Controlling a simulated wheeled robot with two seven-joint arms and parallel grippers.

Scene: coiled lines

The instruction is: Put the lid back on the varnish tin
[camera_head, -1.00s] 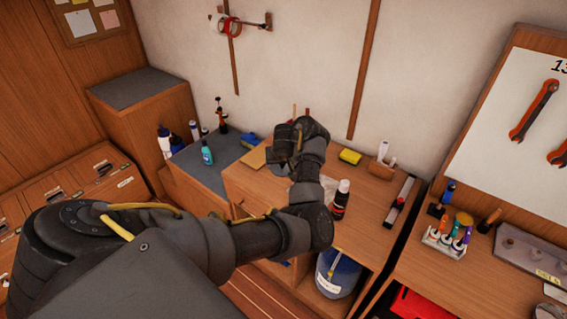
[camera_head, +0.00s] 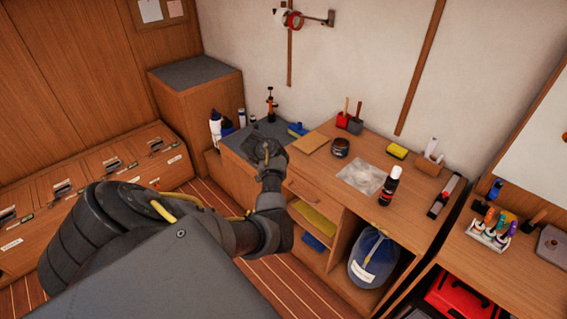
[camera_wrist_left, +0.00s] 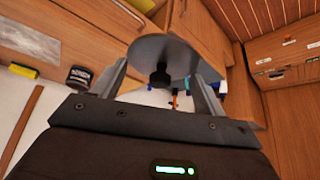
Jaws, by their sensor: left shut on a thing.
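The varnish tin (camera_head: 340,147) is a small dark open-topped tin on the wooden workbench; in the left wrist view it is the dark tin (camera_wrist_left: 79,77) at the left. My left gripper (camera_head: 266,150) is in front of the grey-topped low cabinet, left of the tin and apart from it. In the left wrist view its fingers (camera_wrist_left: 165,78) are shut on the lid, a flat grey disc (camera_wrist_left: 172,50) with a black knob (camera_wrist_left: 160,76). In the head view the gripper hides the lid. My right gripper is not in view.
Bottles stand on the grey-topped cabinet (camera_head: 238,143).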

